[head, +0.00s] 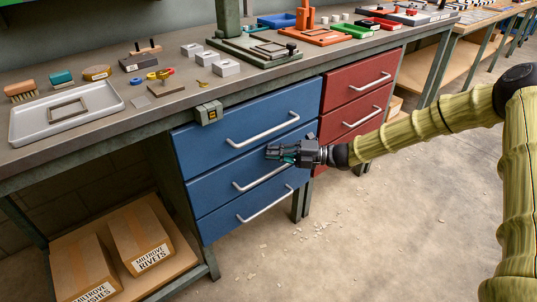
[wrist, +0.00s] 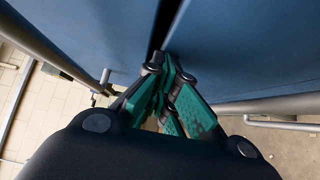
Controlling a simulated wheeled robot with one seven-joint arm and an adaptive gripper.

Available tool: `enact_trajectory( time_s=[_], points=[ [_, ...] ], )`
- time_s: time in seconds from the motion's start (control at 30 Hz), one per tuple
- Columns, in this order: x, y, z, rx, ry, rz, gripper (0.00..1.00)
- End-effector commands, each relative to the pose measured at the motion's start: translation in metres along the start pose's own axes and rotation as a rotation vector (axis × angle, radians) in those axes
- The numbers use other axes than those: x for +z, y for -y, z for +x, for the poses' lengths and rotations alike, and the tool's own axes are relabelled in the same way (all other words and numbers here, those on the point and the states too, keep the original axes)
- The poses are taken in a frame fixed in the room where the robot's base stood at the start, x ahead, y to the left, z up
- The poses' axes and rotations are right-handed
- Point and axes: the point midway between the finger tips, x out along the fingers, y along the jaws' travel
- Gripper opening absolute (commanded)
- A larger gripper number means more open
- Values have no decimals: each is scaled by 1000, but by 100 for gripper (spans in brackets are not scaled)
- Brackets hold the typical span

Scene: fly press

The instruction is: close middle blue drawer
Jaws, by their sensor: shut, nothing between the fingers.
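The middle blue drawer (head: 212,187) is in the blue stack under the workbench, between a top and a bottom blue drawer. Its front looks nearly flush with the others; I cannot tell whether a small gap is left. Its silver bar handle (head: 248,184) shows partly, and my gripper hides some of its right side. My gripper (head: 272,154) is shut and empty, its fingertips at the upper part of this drawer's front. In the wrist view the teal fingers (wrist: 163,62) are together near a dark seam between blue panels; I cannot tell if they touch.
The top blue drawer (head: 220,143) and bottom blue drawer (head: 222,221) carry bar handles. Red drawers (head: 345,88) stand to the right. A grey workbench top (head: 150,108) with tools lies above. Cardboard boxes (head: 140,235) sit on the low shelf. The floor in front is open, with scraps.

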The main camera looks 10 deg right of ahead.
Motion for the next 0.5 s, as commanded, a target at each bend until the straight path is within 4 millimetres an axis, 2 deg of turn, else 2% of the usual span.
enact_trajectory(
  time_s=[0.1,0.5],
  points=[
    [8,-1,-8,0,20,1,0],
    [9,-3,-8,1,21,-2,0]
  ],
)
